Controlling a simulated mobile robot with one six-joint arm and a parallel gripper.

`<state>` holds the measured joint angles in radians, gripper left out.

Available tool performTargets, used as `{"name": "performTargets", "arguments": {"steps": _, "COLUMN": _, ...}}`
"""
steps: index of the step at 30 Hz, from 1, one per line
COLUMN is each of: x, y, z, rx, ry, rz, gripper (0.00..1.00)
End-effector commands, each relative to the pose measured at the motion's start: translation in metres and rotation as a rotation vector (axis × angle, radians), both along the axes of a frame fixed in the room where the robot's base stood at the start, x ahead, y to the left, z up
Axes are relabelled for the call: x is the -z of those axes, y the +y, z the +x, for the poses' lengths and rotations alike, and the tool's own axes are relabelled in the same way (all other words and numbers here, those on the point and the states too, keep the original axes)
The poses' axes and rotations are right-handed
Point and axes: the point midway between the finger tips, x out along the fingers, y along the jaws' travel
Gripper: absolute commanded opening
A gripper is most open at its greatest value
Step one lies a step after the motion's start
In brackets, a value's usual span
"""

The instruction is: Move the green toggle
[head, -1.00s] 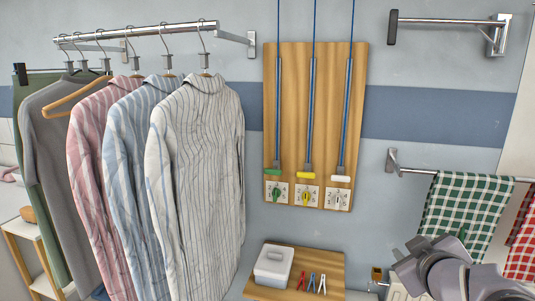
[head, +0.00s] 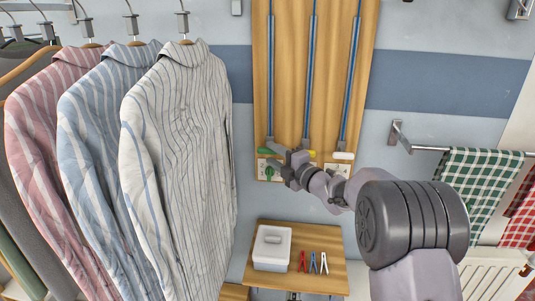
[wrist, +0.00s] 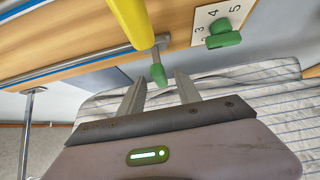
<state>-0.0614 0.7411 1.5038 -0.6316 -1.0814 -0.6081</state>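The green toggle (wrist: 223,36) sits on a white numbered plate (wrist: 208,22), to the right of my gripper's fingers in the wrist view. In the head view, the plate (head: 262,168) is at the left of the board's lower end, with my gripper (head: 271,153) partly covering that area. My gripper (wrist: 160,80) is open, its two fingers apart and nothing clamped. A green pull handle (wrist: 158,76) shows end-on at the gap between the fingertips; I cannot tell whether it touches them. It also shows in the head view (head: 266,151).
A yellow handle (wrist: 133,22) hangs close to the fingers. A white handle (head: 343,155) hangs right on the wooden board (head: 290,60). Striped shirts (head: 180,130) hang at left. A small shelf (head: 330,275) below holds a white box (head: 271,249) and clothespins.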

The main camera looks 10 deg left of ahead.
Motion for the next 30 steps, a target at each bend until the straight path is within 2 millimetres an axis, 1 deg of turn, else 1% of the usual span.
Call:
{"name": "performTargets", "arguments": {"steps": 1, "x": 0.001, "y": 0.007, "z": 0.006, "rx": -0.002, "ry": -0.001, "rz": 0.000, "gripper": 0.40}}
{"name": "performTargets", "arguments": {"steps": 3, "x": 0.000, "y": 0.013, "z": 0.013, "rx": -0.001, "ry": 0.000, "rz": 0.001, "gripper": 0.40}}
{"name": "performTargets", "arguments": {"steps": 6, "x": 0.000, "y": 0.019, "z": 0.020, "rx": 0.000, "ry": 0.001, "rz": 0.001, "gripper": 0.40}}
{"name": "performTargets", "arguments": {"steps": 15, "x": -0.001, "y": 0.021, "z": 0.023, "rx": 0.001, "ry": 0.001, "rz": 0.001, "gripper": 0.40}}
{"name": "performTargets", "arguments": {"steps": 17, "x": -0.001, "y": 0.021, "z": 0.023, "rx": 0.001, "ry": 0.001, "rz": 0.001, "gripper": 0.30}}
{"name": "performTargets", "arguments": {"steps": 21, "x": -0.001, "y": 0.021, "z": 0.023, "rx": 0.001, "ry": 0.001, "rz": 0.001, "gripper": 0.03}}
{"name": "performTargets", "arguments": {"steps": 22, "x": -0.001, "y": 0.021, "z": 0.022, "rx": 0.001, "ry": 0.001, "rz": 0.001, "gripper": 0.00}}
{"name": "performTargets", "arguments": {"steps": 30, "x": -0.001, "y": 0.021, "z": 0.022, "rx": 0.001, "ry": 0.001, "rz": 0.001, "gripper": 0.00}}
